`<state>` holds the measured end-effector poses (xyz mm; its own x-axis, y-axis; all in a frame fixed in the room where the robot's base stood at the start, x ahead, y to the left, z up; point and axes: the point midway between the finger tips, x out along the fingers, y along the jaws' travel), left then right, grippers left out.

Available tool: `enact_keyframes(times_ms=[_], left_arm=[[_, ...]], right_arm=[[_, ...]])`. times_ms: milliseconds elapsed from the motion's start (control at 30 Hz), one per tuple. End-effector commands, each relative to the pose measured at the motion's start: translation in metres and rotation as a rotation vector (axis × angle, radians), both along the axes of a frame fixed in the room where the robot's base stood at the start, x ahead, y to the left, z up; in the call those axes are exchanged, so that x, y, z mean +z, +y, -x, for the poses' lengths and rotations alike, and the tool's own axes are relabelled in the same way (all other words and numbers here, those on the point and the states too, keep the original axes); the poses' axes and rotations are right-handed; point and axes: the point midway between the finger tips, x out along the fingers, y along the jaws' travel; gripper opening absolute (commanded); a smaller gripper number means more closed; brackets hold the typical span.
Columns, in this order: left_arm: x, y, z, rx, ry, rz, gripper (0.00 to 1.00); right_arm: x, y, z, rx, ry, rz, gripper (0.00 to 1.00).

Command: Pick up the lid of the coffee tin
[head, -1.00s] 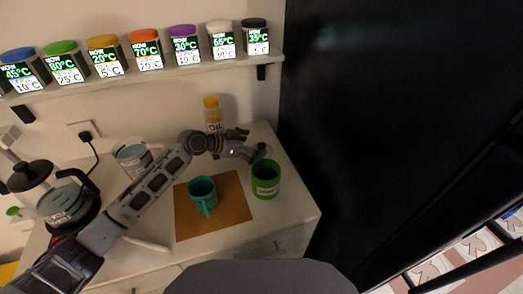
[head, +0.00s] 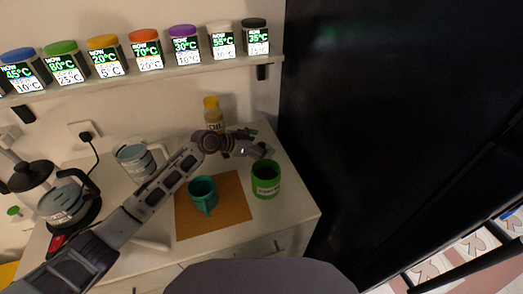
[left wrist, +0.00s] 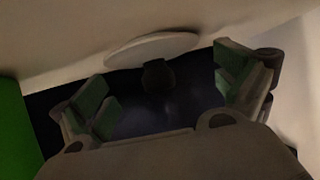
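The green coffee tin (head: 266,184) stands open at the right of the counter, with dark contents inside. A pale round lid (left wrist: 150,48) with a dark knob (left wrist: 158,75) shows in the left wrist view, tilted by a pale surface. In the head view the lid (head: 266,150) is small and partly hidden behind my left gripper (head: 252,143), just behind the tin. My left gripper is open, with a green-padded finger on each side of the knob and gaps on both sides. My right gripper is not in view.
A teal mug (head: 203,193) stands on a brown mat (head: 232,212) left of the tin. An oil bottle (head: 213,115) stands behind my left gripper. A green surface (left wrist: 18,125) is close at the left in the wrist view. A coffee maker (head: 65,200) is at far left.

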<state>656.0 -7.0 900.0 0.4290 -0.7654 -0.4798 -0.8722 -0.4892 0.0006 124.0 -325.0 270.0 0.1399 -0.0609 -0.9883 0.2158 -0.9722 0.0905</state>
Motion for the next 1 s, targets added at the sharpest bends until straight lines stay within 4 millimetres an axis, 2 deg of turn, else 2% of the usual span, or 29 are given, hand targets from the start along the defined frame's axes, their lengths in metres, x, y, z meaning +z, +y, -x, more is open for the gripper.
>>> enact_keyframes(times_ms=[33,300,667,867,1000], left_arm=[[0.0,0.0,0.0,0.0,0.0,0.0,0.88],[0.0,0.0,0.0,0.0,0.0,0.0,0.55],[0.004,0.0,0.0,0.0,0.0,0.001,0.55],[0.02,0.0,-0.001,-0.001,-0.004,0.0,0.55],[0.039,0.0,0.0,-0.001,-0.004,0.0,0.55]], right_arm=[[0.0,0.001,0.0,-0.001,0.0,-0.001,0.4],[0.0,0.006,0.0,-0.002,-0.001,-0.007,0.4],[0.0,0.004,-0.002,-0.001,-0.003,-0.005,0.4],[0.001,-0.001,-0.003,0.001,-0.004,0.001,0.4],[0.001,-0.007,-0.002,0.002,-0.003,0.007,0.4]])
